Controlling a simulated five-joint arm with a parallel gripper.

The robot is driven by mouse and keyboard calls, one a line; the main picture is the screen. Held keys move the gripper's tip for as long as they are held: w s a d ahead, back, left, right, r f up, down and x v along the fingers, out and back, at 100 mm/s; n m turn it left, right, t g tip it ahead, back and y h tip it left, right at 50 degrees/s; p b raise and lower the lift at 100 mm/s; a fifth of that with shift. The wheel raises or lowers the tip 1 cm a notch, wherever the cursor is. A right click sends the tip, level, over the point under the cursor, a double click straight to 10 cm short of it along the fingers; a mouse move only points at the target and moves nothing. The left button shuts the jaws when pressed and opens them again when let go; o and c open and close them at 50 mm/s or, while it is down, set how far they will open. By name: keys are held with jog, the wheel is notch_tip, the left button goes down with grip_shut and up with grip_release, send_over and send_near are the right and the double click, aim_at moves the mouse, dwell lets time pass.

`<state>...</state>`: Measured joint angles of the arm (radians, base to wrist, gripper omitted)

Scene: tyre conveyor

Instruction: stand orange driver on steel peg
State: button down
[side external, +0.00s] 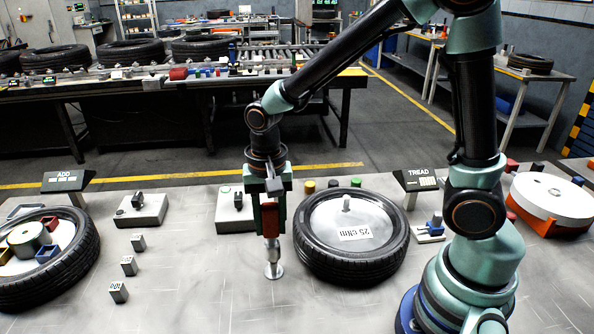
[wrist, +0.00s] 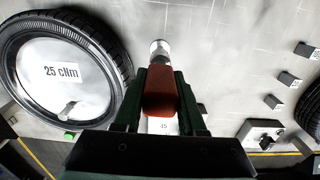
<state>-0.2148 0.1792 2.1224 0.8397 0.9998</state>
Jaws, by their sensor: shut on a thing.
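The orange driver (side external: 270,220) is upright between the jaws of my gripper (side external: 271,207), which is shut on its handle. Below the handle a silver shaft (side external: 272,252) runs down to a wider round foot (side external: 273,272) near the bench top; I cannot tell whether foot and driver are one piece or touch the bench. In the wrist view the handle (wrist: 160,92) fills the jaws, with a silver round end (wrist: 159,47) beyond it. A short grey steel peg (side external: 347,203) stands on the pale disc marked "25 cNm" inside a tyre, right of my gripper; it also shows in the wrist view (wrist: 66,109).
The tyre (side external: 398,248) lies close to my gripper's right. Yellow (side external: 310,187), dark and green caps stand behind it. Grey blocks with black clamps (side external: 141,208) and small cubes (side external: 129,265) are left. Another tyre (side external: 75,270) is far left. The front bench is clear.

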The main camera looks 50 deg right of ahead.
aim_at(271, 238)
jog(key=shift+f, duration=2.1)
jog(key=shift+c, duration=2)
grip_release()
notch_tip(271, 238, up, 12)
jog(key=shift+s+d+r, duration=0.1)
jog(key=shift+d+r, duration=0.1)
jog(key=shift+r, duration=0.05)
jog(key=s+d+r+n+t, duration=0.5)
jog(key=d+n, duration=0.2)
jog(key=n, duration=0.2)
jog(key=shift+s+t, duration=0.25)
jog(key=shift+t, duration=0.05)
